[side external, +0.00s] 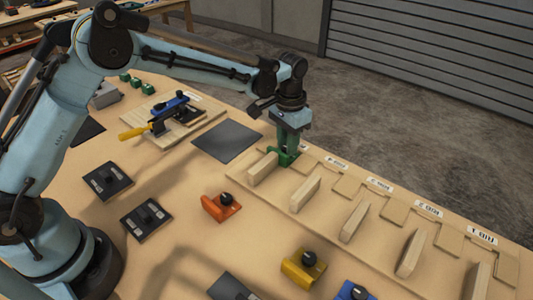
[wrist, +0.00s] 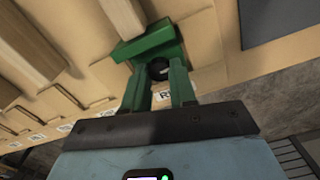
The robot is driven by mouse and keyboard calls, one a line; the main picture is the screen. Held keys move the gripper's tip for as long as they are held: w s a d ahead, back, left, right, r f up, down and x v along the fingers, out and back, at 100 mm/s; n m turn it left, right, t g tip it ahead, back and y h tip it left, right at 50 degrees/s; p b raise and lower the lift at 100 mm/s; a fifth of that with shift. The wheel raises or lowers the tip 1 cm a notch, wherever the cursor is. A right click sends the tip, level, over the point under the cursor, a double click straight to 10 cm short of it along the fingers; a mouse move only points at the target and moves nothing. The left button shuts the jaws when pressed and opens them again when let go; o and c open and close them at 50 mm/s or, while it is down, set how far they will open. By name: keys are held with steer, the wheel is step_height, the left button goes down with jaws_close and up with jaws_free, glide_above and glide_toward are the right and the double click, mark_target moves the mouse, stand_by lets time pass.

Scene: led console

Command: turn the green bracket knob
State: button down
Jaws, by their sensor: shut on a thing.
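The green bracket (wrist: 150,44) sits at the end of the row of wooden dividers, and its round black knob (wrist: 158,70) faces my gripper in the wrist view. My gripper (wrist: 160,74) has one green finger on each side of the knob and is shut on it. In the side external view my gripper (side external: 289,150) points down over the green bracket (side external: 284,160). The fingers hide the knob there. The knob's turn angle cannot be told.
Orange (side external: 221,208), yellow (side external: 303,268) and blue (side external: 356,291) brackets with black knobs stand in front. A wooden divider (side external: 263,169) stands close beside the green bracket. A dark mat (side external: 227,141) lies flat to the left. A wooden board (side external: 172,136) holds a blue clamp.

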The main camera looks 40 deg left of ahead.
steer(key=c, duration=1.2)
jaws_free()
steer(key=shift+o, duration=0.2)
steer(key=shift+r, duration=0.1)
step_height(320, 180, up, 12)
steer(key=shift+s, duration=0.1)
